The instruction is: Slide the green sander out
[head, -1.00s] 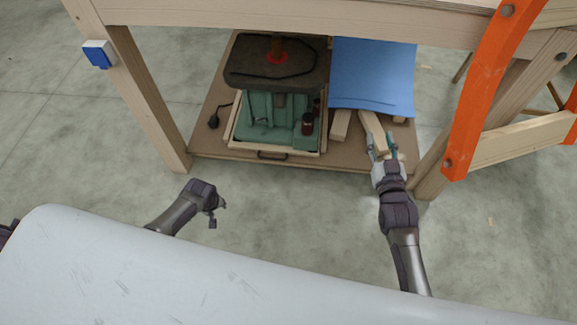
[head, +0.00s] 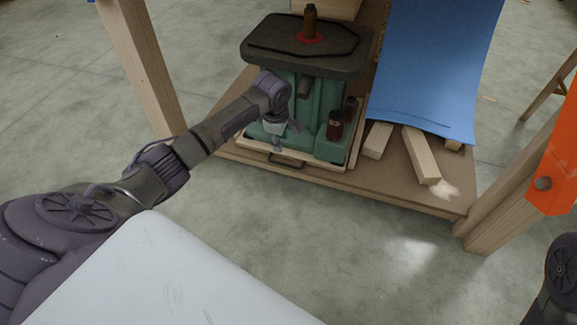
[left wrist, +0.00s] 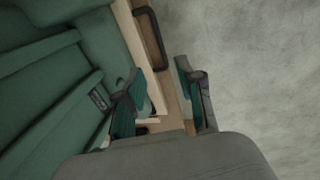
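The green sander (head: 305,95) has a dark flat top with a spindle. It stands on a shallow wooden tray (head: 345,158) on the low shelf. The tray has a dark front handle (head: 287,161). In the left wrist view the green body (left wrist: 55,70) fills the left side and the handle (left wrist: 151,38) is above the fingers. My left gripper (head: 278,138) is at the tray's front edge. Its fingers are apart, one on the sander side and one outside the front board (left wrist: 138,45); contact is unclear. My right gripper is out of view; only part of the right arm shows.
Wood blocks (head: 422,157) lie on the shelf (head: 395,185) right of the tray, partly under a blue sheet (head: 435,65). Wooden legs (head: 145,70) and an orange part (head: 556,150) flank the shelf. The floor (head: 370,255) in front is clear.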

